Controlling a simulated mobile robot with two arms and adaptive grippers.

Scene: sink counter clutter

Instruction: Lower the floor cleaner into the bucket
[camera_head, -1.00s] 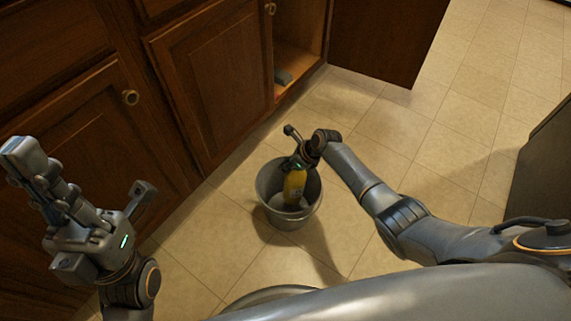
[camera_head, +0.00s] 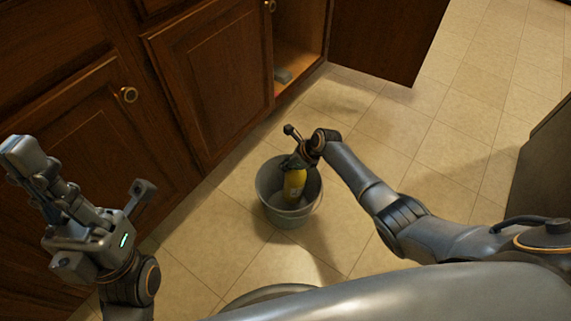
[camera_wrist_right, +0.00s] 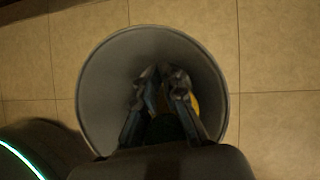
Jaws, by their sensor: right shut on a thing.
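The floor cleaner is a yellow bottle (camera_head: 294,187) inside the mouth of the grey bucket (camera_head: 283,216), which stands on the tiled floor. My right gripper (camera_head: 296,164) is shut on the bottle's upper part, at the bucket's rim. In the right wrist view the gripper (camera_wrist_right: 163,82) points down into the bucket (camera_wrist_right: 105,85), and a bit of the yellow bottle (camera_wrist_right: 194,104) shows beside the fingers. Whether the bottle touches the bucket's bottom cannot be seen. My left gripper (camera_head: 85,185) is raised at the left, empty, with its fingers spread.
Dark wooden cabinets (camera_head: 205,85) line the left, with one door (camera_head: 385,40) standing open and a small grey object (camera_head: 283,76) on the cabinet floor. A dark appliance or cabinet (camera_head: 545,165) is at the right edge. The tiles around the bucket are clear.

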